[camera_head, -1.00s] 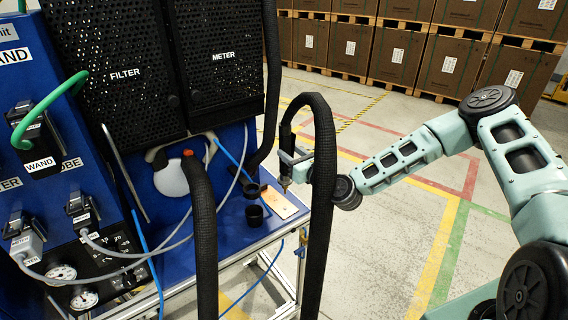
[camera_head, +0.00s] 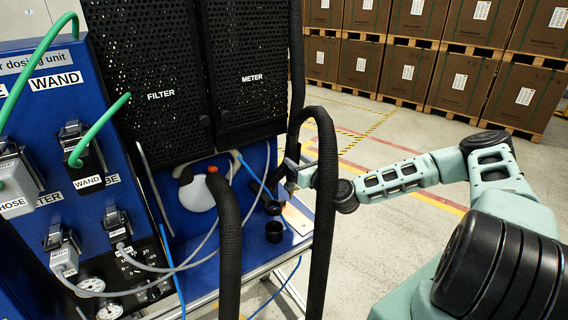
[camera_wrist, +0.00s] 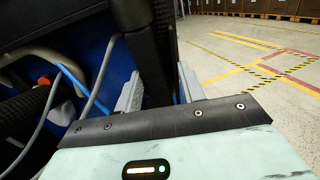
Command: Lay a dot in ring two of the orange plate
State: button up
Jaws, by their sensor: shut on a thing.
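My gripper (camera_head: 294,176) is shut on a dark wand-like tool (camera_wrist: 147,45). In the wrist view the tool stands between the two grey fingers (camera_wrist: 158,90). In the head view the black hose hides part of the tool; its tip appears to hang above the bench, apart from it. A pale tan-orange plate (camera_head: 298,216) lies on the blue bench top, below my gripper and partly behind the hose. Its rings and any dots are too small to make out. The plate does not show in the wrist view.
Two black cups (camera_head: 274,231) stand left of the plate. A thick black hose (camera_head: 325,200) loops down in front of my gripper; another hose (camera_head: 229,240) hangs further left. The blue dosing unit (camera_head: 120,205) with plugs and gauges fills the left. Open floor lies right of the bench.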

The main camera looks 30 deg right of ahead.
jog(key=shift+f+b, duration=1.35)
jog(key=shift+f, duration=1.05)
jog(key=shift+f+b, duration=0.55)
jog(key=shift+b, duration=0.15)
jog(key=shift+o, duration=0.7)
grip_shut()
jog(key=shift+c, duration=0.7)
grip_release()
jog(key=shift+r, duration=0.2)
